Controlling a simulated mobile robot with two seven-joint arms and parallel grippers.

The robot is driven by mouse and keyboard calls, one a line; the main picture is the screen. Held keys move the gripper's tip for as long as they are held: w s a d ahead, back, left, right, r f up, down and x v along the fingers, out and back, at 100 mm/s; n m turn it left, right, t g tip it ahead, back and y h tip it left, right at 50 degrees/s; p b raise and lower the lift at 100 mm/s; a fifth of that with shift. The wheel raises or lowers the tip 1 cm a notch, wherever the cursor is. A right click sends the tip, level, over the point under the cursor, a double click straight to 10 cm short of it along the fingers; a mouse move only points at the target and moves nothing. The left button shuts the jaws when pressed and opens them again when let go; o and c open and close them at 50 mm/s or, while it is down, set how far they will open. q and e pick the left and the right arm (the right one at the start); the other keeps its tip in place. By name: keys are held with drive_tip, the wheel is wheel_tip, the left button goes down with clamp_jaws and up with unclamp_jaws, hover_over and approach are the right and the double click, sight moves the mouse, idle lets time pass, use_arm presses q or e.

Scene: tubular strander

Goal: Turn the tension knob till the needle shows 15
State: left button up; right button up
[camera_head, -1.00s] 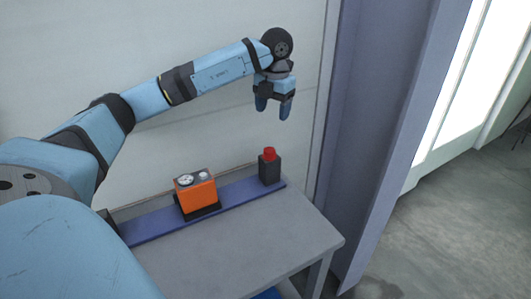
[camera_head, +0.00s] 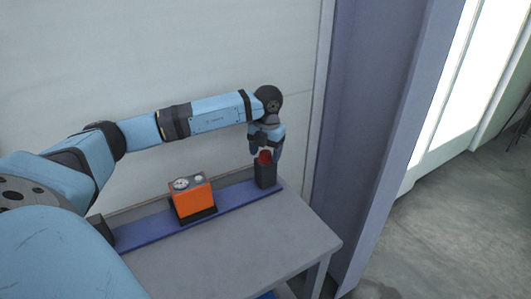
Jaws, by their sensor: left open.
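An orange box (camera_head: 194,202) stands on a dark base on the blue strip along the back of the table. A dark block (camera_head: 266,175) with a red knob (camera_head: 264,157) on top stands at the strip's right end. My left gripper (camera_head: 265,153) points down with its open fingers around or just in front of the red knob; I cannot tell whether they touch it. My right gripper is not in view.
The grey table (camera_head: 250,235) is clear in front of the blue strip (camera_head: 150,233). A pale wall (camera_head: 200,60) rises close behind it, and a grey-purple post (camera_head: 362,130) stands to the right. A dark block (camera_head: 101,228) sits at the strip's left end.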

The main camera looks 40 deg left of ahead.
sight(267, 154)
use_arm(q)
drive_tip(key=shift+f, duration=0.25)
drive_tip(key=c, duration=0.9)
drive_tip(key=shift+m, duration=2.2)
drive_tip(key=o, duration=0.9)
wheel_tip(267, 154, up, 14)
drive_tip(key=shift+d, duration=0.25)
